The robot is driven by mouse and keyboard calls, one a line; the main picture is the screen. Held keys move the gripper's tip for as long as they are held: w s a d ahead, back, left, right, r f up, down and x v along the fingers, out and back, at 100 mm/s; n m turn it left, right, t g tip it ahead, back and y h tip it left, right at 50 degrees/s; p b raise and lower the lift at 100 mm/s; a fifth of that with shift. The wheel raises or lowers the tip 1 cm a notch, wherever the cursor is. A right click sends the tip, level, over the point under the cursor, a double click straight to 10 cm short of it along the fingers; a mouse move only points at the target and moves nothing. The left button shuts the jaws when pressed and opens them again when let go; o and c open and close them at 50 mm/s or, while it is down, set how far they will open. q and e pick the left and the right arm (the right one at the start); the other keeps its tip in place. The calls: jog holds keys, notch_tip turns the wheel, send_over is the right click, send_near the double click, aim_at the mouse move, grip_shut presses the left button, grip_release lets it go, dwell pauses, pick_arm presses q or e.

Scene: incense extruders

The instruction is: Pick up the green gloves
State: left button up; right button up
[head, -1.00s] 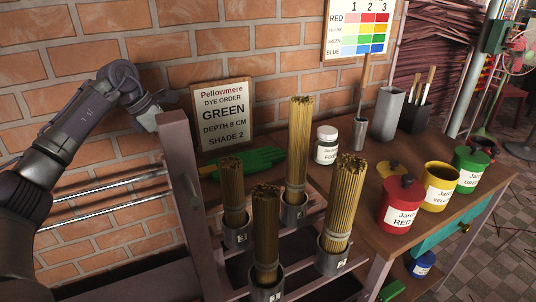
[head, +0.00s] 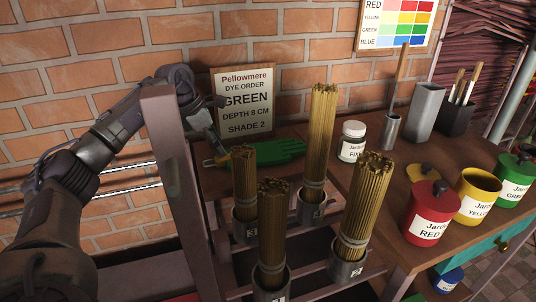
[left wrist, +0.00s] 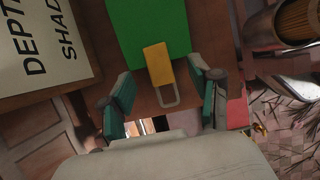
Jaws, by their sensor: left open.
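The green gloves (head: 280,149) lie on the wooden bench behind the incense bundles, below the order sign. In the left wrist view, a flat green part of the gloves (left wrist: 150,28) shows at the top, with a yellow tab (left wrist: 158,64) ending in a loop. My left gripper (head: 212,146) is at the left end of the gloves. In the left wrist view, its fingers (left wrist: 163,82) are open on either side of the yellow tab, apart from it. Part of the gloves is hidden behind the bundles in the head view. My right gripper is not in view.
The order sign (head: 243,101) leans on the brick wall close to my left gripper. Several incense bundles (head: 320,130) stand in metal cups in a rack in front. A white jar (head: 352,141) and a red pot (head: 432,213) stand to the right.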

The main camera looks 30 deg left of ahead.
pick_arm(q)
jog(key=x, duration=0.2)
jog(key=b+x, duration=0.1)
jog(key=x, duration=0.1)
jog(key=shift+w+a+f, duration=0.1)
jog(key=shift+a+f, duration=0.05)
jog(key=shift+f, duration=0.3)
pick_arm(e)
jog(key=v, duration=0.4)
pick_arm(q)
jog(key=shift+r, duration=0.1)
grip_shut()
